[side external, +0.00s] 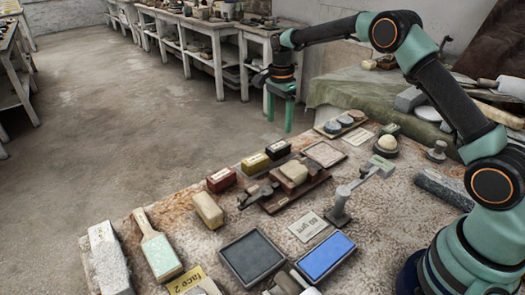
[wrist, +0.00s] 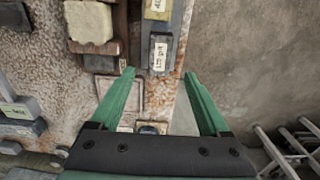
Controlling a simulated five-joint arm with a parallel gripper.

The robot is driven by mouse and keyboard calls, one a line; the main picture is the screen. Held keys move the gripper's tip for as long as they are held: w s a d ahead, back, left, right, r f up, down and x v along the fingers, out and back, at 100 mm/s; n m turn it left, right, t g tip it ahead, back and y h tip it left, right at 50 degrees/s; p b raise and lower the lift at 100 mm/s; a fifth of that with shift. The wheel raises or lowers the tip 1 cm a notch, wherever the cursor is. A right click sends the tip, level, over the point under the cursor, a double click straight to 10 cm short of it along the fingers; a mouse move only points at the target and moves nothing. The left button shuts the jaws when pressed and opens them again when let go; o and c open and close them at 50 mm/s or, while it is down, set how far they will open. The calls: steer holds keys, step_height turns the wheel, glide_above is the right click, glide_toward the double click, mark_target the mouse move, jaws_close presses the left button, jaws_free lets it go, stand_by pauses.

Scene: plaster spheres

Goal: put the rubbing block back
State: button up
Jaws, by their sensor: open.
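Several rubbing-type blocks stand in a row along the table's left edge: a plain tan block (side external: 208,210), a red-topped block (side external: 221,179), a yellow-topped block (side external: 255,163) and a dark block with a pale label (side external: 278,149). The dark block also shows in the wrist view (wrist: 160,52). A cream block (side external: 294,172) sits on a wooden stand (side external: 315,183). It also shows at the wrist view's upper left (wrist: 90,22). My gripper (side external: 279,112) is open and empty, pointing down above the table's far left edge. Its fingertips (wrist: 159,73) are apart from everything.
A pale square tray (side external: 323,153) lies behind the stand. A jointed metal holder (side external: 352,195) stands to its right. A dark tray (side external: 250,257) and a blue slab (side external: 326,256) lie in front. The floor (side external: 150,110) left of the table is clear.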

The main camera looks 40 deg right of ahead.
steer(key=s+a+r+n+t, duration=0.3)
steer(key=s+r+n, duration=0.75)
steer(key=r, duration=0.55)
steer(key=s+a+f+n+t, duration=0.1)
steer(key=s+n, duration=0.2)
steer(key=s, duration=0.5)
steer(key=s+n+t, duration=0.1)
steer(key=s+n, duration=0.3)
steer(key=s, duration=0.3)
steer(key=shift+s+a+f+t, duration=0.3)
steer(key=shift+s+a+f, duration=0.05)
steer(key=shift+a+f, duration=0.05)
